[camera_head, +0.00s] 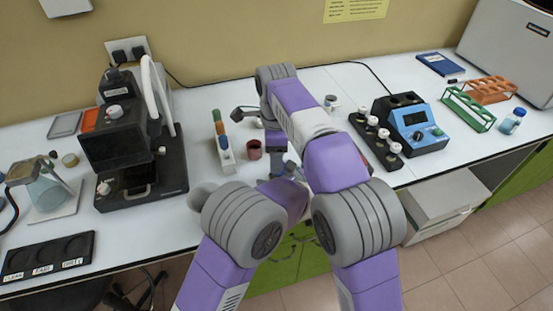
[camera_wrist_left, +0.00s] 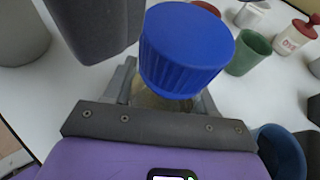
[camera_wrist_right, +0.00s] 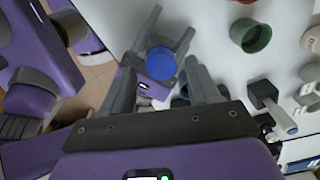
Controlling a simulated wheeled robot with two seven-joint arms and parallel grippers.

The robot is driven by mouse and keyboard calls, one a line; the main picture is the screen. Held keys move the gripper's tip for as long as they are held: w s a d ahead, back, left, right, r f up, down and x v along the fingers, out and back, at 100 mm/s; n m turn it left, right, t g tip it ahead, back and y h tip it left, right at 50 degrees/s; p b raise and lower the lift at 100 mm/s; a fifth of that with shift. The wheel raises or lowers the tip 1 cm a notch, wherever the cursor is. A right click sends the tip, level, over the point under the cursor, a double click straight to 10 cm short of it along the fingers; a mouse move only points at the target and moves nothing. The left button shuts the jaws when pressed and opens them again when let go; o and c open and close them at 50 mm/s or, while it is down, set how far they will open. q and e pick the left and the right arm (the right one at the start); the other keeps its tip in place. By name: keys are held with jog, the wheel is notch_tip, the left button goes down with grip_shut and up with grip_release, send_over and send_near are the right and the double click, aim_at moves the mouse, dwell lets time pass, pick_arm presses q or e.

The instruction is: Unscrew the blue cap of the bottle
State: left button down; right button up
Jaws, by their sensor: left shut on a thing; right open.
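The bottle's blue cap (camera_wrist_left: 185,48) fills the middle of the left wrist view. It sits on top of the clear bottle (camera_wrist_left: 152,98), whose body is mostly hidden below it. My left gripper (camera_wrist_left: 165,95) is shut on the bottle, with its fingers on either side just under the cap. In the right wrist view the blue cap (camera_wrist_right: 161,64) lies between the fingertips of my open right gripper (camera_wrist_right: 160,74). I see a gap on both sides of the cap; contact is not visible. In the head view my arms largely hide the bottle.
A red cup (camera_head: 254,149) and a rack with coloured pieces (camera_head: 224,150) stand left of my arms. A black machine (camera_head: 127,150) is farther left. A blue device (camera_head: 413,125) and a green rack (camera_head: 467,108) stand right. A green cup (camera_wrist_right: 250,36) is near the grippers.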

aim_at(277, 177)
jog(key=shift+d+r, duration=0.2)
jog(key=shift+r, duration=0.8)
jog(key=shift+c, duration=0.4)
jog(key=n, duration=0.2)
jog(key=a+n, duration=0.1)
jog(key=shift+s+f+n+g, duration=0.2)
jog(key=shift+f+n+g, duration=0.1)
jog(key=shift+f+n, duration=0.1)
jog(key=n, duration=0.3)
jog(key=shift+s+a+r+n, duration=0.1)
jog(key=shift+a+n, duration=0.2)
jog(key=shift+r+n, duration=0.15)
jog(key=shift+n, duration=0.65)
jog(key=n, duration=0.1)
jog(key=r+n, duration=0.1)
jog(key=n, duration=0.2)
jog(key=shift+d+r, duration=0.2)
jog(key=shift+r, duration=0.15)
jog(key=r+n, duration=0.1)
jog(key=d+n, duration=0.1)
jog(key=n, duration=0.1)
jog(key=shift+w+r, duration=0.35)
jog(key=shift+r, duration=0.05)
jog(key=shift+f+n, duration=0.4)
jog(key=shift+f, duration=3.5)
